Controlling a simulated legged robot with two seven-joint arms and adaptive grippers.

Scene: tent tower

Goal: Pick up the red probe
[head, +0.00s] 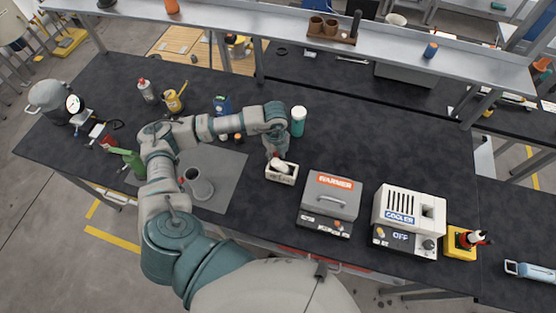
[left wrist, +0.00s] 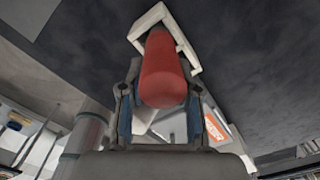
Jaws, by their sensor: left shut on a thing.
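The red probe (left wrist: 163,72) fills the middle of the left wrist view, a rounded red body between my left gripper's two fingers (left wrist: 161,100). The gripper is shut on it. Its far end lies by the white rim of a small box (left wrist: 193,57); whether it still touches the box I cannot tell. In the head view my left gripper (head: 276,154) points down at that small white box (head: 283,177), and the probe is mostly hidden there. My right gripper is not in view.
A grey warmer (head: 330,197) and a white cooler (head: 408,220) stand right of the box. A teal jar with a white lid (head: 298,122) stands just behind it. A grey cup (head: 199,185) sits on a grey mat at left. The dark bench behind the appliances is clear.

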